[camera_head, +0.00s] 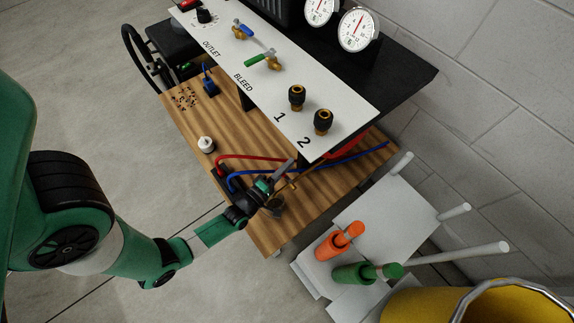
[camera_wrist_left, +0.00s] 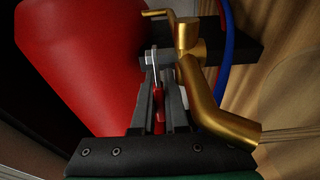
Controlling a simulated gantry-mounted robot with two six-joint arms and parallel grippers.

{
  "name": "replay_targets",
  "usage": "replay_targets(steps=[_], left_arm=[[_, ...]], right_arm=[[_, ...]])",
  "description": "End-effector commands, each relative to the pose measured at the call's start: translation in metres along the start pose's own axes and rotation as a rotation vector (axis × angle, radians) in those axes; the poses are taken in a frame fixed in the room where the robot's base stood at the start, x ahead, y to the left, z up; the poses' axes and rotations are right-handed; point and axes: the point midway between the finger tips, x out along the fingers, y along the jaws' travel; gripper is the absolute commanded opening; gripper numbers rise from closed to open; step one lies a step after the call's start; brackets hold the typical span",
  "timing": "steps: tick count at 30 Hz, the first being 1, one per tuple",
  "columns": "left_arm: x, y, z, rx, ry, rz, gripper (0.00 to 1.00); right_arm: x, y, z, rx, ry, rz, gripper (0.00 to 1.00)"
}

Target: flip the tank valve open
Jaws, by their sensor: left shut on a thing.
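The tank valve (camera_wrist_left: 187,38) is brass and fills the upper middle of the left wrist view, with a thick brass outlet (camera_wrist_left: 222,112) angled down to the right. Its lever has a red grip (camera_wrist_left: 158,108) and a silver end. My left gripper (camera_wrist_left: 160,92) is shut on the lever's red grip, which lies between its two fingers. The red tank (camera_wrist_left: 80,60) stands left of the valve. In the head view my left gripper (camera_head: 272,188) is over the wooden table's right part, and the valve is mostly hidden by it. My right gripper is not in view.
The wooden table (camera_head: 190,125) carries a white panel (camera_head: 225,65) with labelled valves and fittings. Red (camera_head: 250,158) and blue (camera_head: 350,158) hoses run near my left gripper. Orange (camera_head: 340,241) and green (camera_head: 366,272) handled items and a yellow bucket (camera_head: 480,305) stand at the right.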

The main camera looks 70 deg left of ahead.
Motion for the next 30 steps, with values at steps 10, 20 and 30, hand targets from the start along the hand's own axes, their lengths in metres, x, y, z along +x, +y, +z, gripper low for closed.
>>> replay_targets(steps=[10,20,30], left_arm=[[0.001,0.002,-0.001,0.002,-0.013,0.008,0.0],[0.007,0.007,0.001,0.005,-0.124,0.011,0.0],[0.008,0.002,0.007,-0.001,-0.199,0.004,0.0]], right_arm=[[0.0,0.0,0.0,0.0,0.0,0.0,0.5],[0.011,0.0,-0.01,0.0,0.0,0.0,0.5],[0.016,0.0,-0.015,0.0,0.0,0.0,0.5]])
